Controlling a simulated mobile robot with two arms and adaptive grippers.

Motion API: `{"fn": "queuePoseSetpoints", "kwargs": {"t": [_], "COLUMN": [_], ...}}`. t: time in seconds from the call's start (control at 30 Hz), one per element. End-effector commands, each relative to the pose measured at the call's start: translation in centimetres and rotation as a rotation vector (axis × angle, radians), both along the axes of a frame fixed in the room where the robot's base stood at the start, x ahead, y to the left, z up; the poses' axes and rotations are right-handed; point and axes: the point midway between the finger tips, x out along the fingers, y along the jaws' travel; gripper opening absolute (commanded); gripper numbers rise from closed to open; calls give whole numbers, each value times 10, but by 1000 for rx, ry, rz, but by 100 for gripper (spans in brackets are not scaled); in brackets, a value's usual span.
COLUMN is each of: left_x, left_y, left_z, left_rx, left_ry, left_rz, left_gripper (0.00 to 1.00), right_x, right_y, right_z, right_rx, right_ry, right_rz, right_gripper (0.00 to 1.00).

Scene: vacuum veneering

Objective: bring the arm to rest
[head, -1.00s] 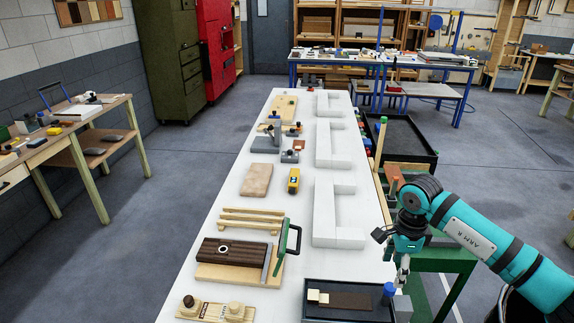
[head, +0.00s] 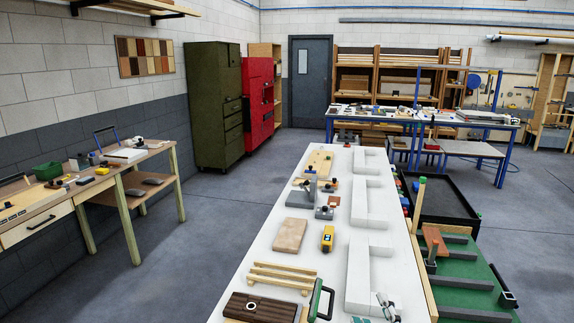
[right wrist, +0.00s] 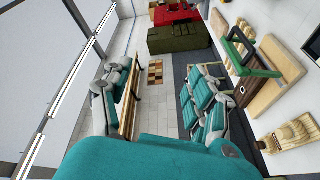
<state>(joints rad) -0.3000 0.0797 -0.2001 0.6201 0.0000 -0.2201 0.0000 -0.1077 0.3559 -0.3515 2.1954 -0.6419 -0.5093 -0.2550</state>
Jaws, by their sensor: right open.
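My right gripper (head: 376,310) shows only in part at the bottom edge of the head view, in front of the near white block on the white table (head: 268,262). In the right wrist view its two teal and grey fingers (right wrist: 163,92) are spread wide. The rest of the right arm is below the head view. My left gripper is in neither view.
The floor (head: 215,235) on the left is clear.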

Motion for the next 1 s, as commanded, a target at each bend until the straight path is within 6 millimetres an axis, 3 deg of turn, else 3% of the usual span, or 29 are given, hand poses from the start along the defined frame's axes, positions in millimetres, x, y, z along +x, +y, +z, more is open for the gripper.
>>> {"fn": "queuePoseSetpoints", "kwargs": {"t": [0.03,0.1,0.2,0.3,0.5,0.73,1.0], "left_x": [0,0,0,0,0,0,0], "left_y": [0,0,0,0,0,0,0], "left_z": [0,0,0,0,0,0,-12], "left_rx": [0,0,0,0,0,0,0], "left_ry": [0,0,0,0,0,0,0], "left_rz": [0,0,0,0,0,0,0], "left_gripper": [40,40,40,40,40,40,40], "right_x": [-16,-42,-85,-124,-192,-262,-244], "right_y": [-18,-37,-50,-53,-49,-38,-36], "right_z": [-31,-73,-121,-153,-188,-206,-295], "right_rx": [130,289,453,560,696,795,776], "right_ry": [148,348,586,767,1035,1289,1310], "right_rz": [-87,-201,-329,-420,-549,-661,-670], "right_gripper": [60,60,60,60,60,60,60]}}
